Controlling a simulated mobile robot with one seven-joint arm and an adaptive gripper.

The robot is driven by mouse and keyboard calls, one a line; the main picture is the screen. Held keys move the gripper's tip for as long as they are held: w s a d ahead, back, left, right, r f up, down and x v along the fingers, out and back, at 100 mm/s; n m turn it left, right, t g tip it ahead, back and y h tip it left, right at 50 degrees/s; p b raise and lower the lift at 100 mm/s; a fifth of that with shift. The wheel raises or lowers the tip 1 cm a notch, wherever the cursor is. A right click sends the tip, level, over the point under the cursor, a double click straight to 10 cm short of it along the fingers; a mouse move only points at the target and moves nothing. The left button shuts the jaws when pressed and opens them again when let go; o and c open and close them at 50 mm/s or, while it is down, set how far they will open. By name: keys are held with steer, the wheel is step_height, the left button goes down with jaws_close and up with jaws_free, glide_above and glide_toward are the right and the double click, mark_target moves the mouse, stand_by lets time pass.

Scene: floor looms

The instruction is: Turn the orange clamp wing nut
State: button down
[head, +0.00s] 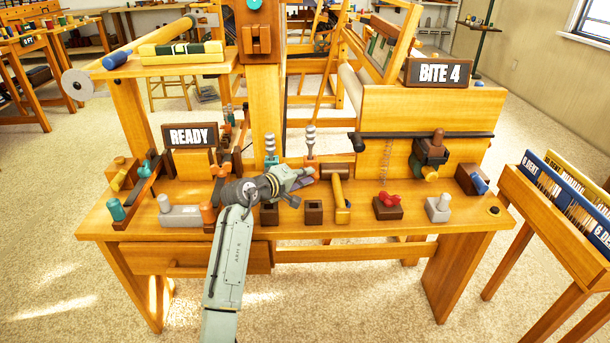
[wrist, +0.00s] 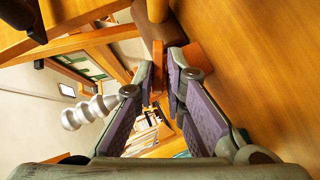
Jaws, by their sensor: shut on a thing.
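The orange clamp piece (head: 312,161) stands at the back of the bench, with a grey ribbed knob (head: 310,138) rising from it. My gripper (head: 308,178) is right in front of it, low over the bench top. In the wrist view the purple-padded fingers of my gripper (wrist: 161,82) close in on a narrow orange part, the wing nut (wrist: 158,56), between their tips. A grey ribbed knob (wrist: 88,112) shows left of the fingers. The fingers and arm hide the lower part of the clamp in the head view.
A teal piece with a similar ribbed knob (head: 270,150) stands just left. A wooden mallet (head: 339,198) and small dark blocks (head: 314,211) lie close on the right and front. A "READY" sign (head: 190,137) and a "BITE 4" sign (head: 439,73) stand on the loom.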

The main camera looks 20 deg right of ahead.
steer(key=shift+d+r, duration=0.1)
steer(key=shift+r, duration=0.25)
steer(key=r+m+y+p, duration=0.1)
steer(key=p, duration=0.2)
steer(key=shift+s+d+p, duration=0.1)
steer(key=shift+d+p, duration=0.05)
steer(key=shift+p, duration=0.25)
steer(key=m+y+p, duration=0.1)
steer(key=y+p, duration=0.1)
steer(key=m+y+p, duration=0.1)
steer(key=p, duration=0.2)
steer(key=shift+d+r+y, duration=0.2)
steer(key=shift+d+y, duration=0.1)
steer(key=shift+y, duration=0.1)
steer(key=shift+s+d+m+y+p, duration=0.1)
steer(key=shift+d+m+y+p, duration=0.1)
steer(key=shift+m+y+p, duration=0.9)
steer(key=shift+d+f+m+t+y+p, duration=0.15)
steer(key=shift+t+y+p, duration=0.1)
steer(key=shift+y+p, duration=0.25)
steer(key=shift+d+m+t+y+p, duration=0.15)
steer(key=shift+t+y+p, duration=0.1)
steer(key=shift+y+p, duration=0.25)
steer(key=shift+s, duration=0.1)
steer(key=c, duration=1.7)
jaws_free()
steer(key=shift+f, duration=0.2)
